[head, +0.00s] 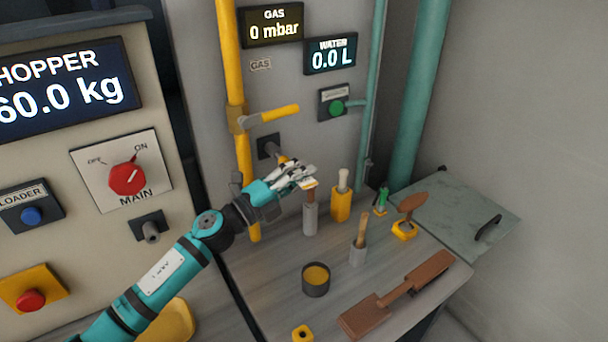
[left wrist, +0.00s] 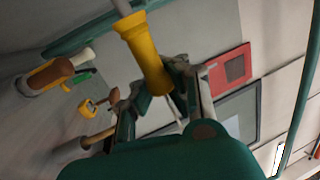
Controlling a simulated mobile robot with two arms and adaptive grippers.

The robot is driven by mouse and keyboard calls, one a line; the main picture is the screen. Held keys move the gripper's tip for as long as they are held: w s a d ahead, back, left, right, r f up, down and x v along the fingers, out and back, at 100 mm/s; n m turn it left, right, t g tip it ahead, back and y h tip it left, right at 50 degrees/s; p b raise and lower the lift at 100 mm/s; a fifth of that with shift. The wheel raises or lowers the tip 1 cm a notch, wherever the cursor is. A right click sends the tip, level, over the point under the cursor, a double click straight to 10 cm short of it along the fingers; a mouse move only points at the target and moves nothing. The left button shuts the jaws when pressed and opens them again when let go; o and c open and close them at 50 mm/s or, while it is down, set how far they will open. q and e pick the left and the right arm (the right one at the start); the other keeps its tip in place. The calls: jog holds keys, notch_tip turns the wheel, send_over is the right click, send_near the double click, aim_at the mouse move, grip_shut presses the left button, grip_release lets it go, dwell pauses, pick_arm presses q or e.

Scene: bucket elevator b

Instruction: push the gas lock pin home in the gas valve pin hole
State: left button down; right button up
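The gas lock pin shows a yellow flanged grip (left wrist: 145,52) and a grey shaft in the left wrist view. In the head view a small part of its yellow grip (head: 283,159) shows beside my fingers. My left gripper (head: 297,174) is at the pin, its fingers on either side of the grip's near end (left wrist: 160,88), and looks shut on it. The gas valve pin hole is in a dark block (head: 268,144) on the grey panel, below the yellow valve handle (head: 272,114). The pin points at this block; how deep it sits cannot be seen. My right gripper is not in view.
A yellow gas pipe (head: 231,70) runs left of the block. Below my gripper, the bench (head: 265,290) holds upright tools in holders, a dark cup (head: 316,281) and a brown paddle-like tool (head: 395,297). The gas display (head: 272,28) reads 0 mbar.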

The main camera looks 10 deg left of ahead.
pick_arm(q)
jog(key=shift+w+a+r+b, duration=0.1)
jog(key=shift+w+a+b, duration=0.35)
jog(key=shift+w+a, duration=0.45)
dwell(0.4)
jog(key=c, duration=1.4)
grip_release()
jog(key=v, duration=1.2)
